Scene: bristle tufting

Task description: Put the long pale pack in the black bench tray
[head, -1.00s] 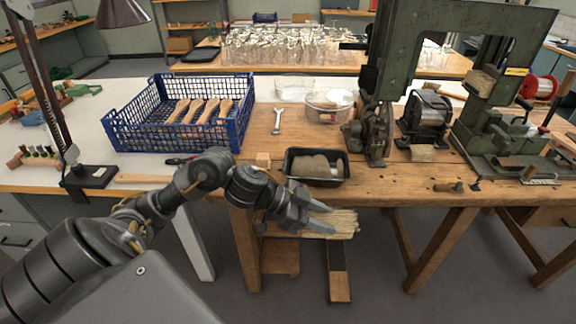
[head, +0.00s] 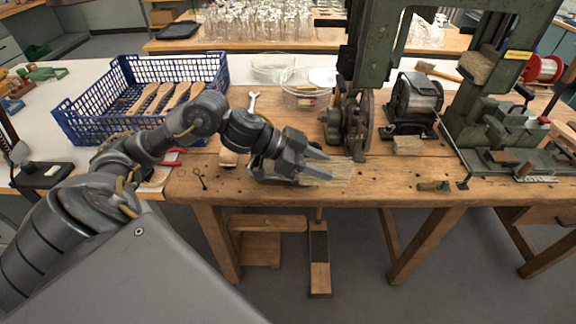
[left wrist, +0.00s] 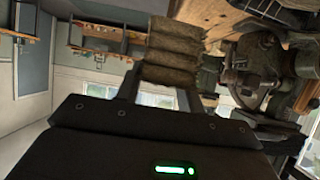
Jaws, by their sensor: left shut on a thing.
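My left gripper (head: 322,166) is shut on the long pale pack (head: 338,174), a straw-coloured bundle that sticks out to the right of the fingers. The pack appears over the front part of the wooden bench top; whether it touches the wood I cannot tell. In the left wrist view the pack (left wrist: 172,58) shows as a brown banded bundle beyond the gripper body. The black bench tray cannot be made out now; the gripper and wrist cover the bench to the left of the pack. My right gripper is not in view.
A blue crate (head: 66,122) with wooden brush handles stands at the left. A green machine (head: 366,62) and a motor (head: 415,97) stand to the right. Bench (head: 395,185) near the front is mostly clear.

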